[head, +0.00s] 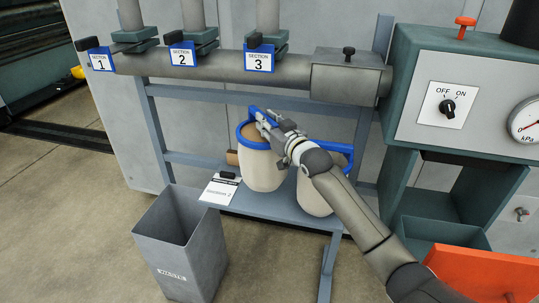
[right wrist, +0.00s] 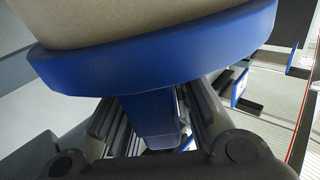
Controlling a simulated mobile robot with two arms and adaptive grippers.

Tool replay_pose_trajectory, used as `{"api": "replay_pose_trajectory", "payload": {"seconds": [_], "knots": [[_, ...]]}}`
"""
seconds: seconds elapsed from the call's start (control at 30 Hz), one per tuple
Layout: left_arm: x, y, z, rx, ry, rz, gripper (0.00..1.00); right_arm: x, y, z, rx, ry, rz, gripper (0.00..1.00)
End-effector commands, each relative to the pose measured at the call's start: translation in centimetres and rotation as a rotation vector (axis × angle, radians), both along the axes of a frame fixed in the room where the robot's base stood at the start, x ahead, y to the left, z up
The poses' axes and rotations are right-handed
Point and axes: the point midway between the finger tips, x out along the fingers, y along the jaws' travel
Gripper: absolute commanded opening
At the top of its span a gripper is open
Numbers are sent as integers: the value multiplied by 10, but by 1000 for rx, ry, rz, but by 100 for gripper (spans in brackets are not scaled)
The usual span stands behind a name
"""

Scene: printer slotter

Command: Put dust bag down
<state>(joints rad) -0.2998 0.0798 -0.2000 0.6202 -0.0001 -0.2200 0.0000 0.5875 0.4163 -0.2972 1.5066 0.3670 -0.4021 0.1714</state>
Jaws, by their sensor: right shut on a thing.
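A beige dust bag (head: 258,170) with a blue rim is upright at the low shelf (head: 288,208), left of a second, similar bag (head: 311,194). My right gripper (head: 265,122) is at its rim. In the right wrist view the fingers are shut on a blue tab (right wrist: 150,115) below the blue rim (right wrist: 160,55), with the beige bag body (right wrist: 140,18) above. Whether the bag's bottom touches the shelf I cannot tell. The second bag is partly hidden by my right arm. My left gripper is not in view.
A card (head: 220,190) lies at the shelf's left end. A grey waste bin (head: 183,245) stands in front on the floor. A horizontal pipe (head: 220,66) with section labels runs above. A teal control cabinet (head: 405,75) and an orange surface (head: 470,270) are at right.

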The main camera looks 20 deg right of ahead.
Motion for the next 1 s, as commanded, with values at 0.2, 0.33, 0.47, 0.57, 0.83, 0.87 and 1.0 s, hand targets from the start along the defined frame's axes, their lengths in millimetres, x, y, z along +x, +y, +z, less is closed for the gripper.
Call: {"api": "replay_pose_trajectory", "payload": {"seconds": [0.2,0.33,0.47,0.57,0.83,0.87,1.0], "knots": [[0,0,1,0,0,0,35,0,0,-18,2,-15,1,0],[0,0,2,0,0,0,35,0,0,-30,2,-13,0,0],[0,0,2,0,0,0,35,0,0,-47,2,-13,0,0],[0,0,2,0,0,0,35,0,0,-54,1,-16,0,0],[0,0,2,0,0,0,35,0,0,-57,1,-16,0,0],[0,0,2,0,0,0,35,0,0,-57,1,-16,0,0],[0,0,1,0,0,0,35,0,0,-64,0,-4,0,28]]}}
